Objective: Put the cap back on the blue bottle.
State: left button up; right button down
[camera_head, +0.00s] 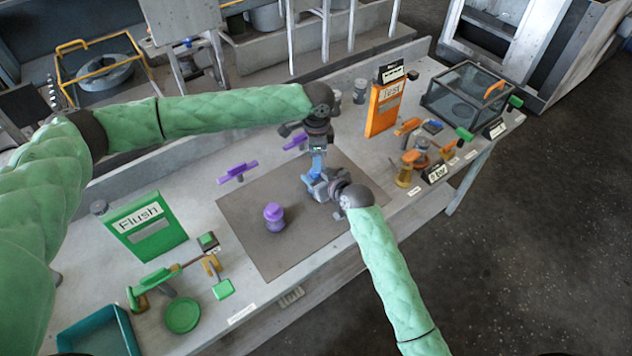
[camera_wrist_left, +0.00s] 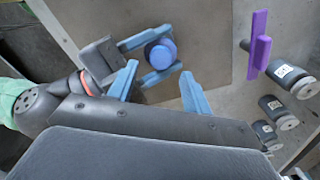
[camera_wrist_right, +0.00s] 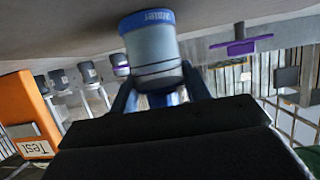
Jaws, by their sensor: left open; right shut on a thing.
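The blue bottle (camera_wrist_right: 150,52) shows in the right wrist view as a grey cylinder with a lettered blue band at one end. My right gripper (camera_wrist_right: 158,95) is shut on it, with a finger on each side. In the left wrist view its round blue end (camera_wrist_left: 160,53) faces the camera between my right fingers. I cannot tell whether that end is the cap. No separate loose cap is clearly visible. My left gripper (camera_wrist_left: 160,88) is open, with its fingers spread beside the bottle and nothing held.
A purple-topped container (camera_head: 274,217) stands on the dark mat (camera_head: 250,240). Purple handles (camera_head: 238,172) lie behind it. A green Flush box (camera_head: 145,227) stands left, an orange Test box (camera_head: 386,105) and a glass case (camera_head: 470,92) right. A teal tray (camera_head: 98,335) is at front left.

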pick_arm(q)
jog(key=shift+c, duration=1)
jog(key=shift+w+r, duration=0.1)
jog(key=shift+r, duration=0.05)
jog(key=shift+c, duration=0.3)
jog(key=shift+w+r, duration=0.25)
jog(key=shift+r, duration=0.25)
jog(key=shift+w+r, duration=0.2)
jog(key=shift+r, duration=0.25)
jog(key=shift+s+r+n, duration=0.1)
jog(key=shift+r+n, duration=0.25)
jog(key=shift+n, duration=0.05)
jog(key=n, duration=0.3)
jog(key=shift+s+r, duration=0.25)
jog(key=shift+s, duration=0.05)
jog(key=shift+s+n, duration=0.1)
jog(key=shift+n, duration=1.3)
jog(key=shift+f, duration=0.1)
jog(key=shift+f, duration=3.95)
